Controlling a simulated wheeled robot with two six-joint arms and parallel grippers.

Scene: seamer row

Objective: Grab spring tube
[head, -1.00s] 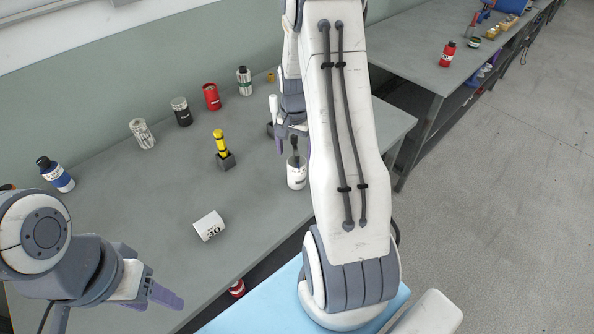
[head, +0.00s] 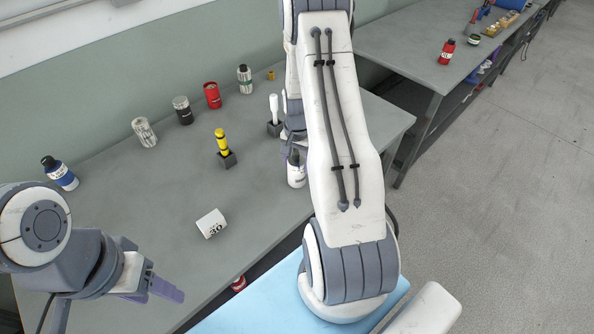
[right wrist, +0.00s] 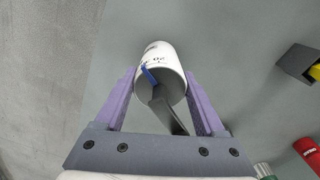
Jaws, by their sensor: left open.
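I cannot tell for sure which item is the spring tube. A white cup (head: 296,174) stands near the bench's right front, partly hidden by my right arm. In the right wrist view this white cup (right wrist: 160,62) has dark marks on its side, and a dark grey piece and a blue strip show at its mouth. My right gripper (right wrist: 160,76) is open, its purple fingers either side of the cup; contact is unclear. My left gripper (head: 166,288) is open and empty over the bench's front left.
A yellow tube (head: 222,142) and a white tool (head: 274,109) stand in dark blocks. Along the back are a blue-labelled bottle (head: 60,174), a silver can (head: 144,132), a black-and-silver can (head: 182,111) and a red can (head: 212,96).

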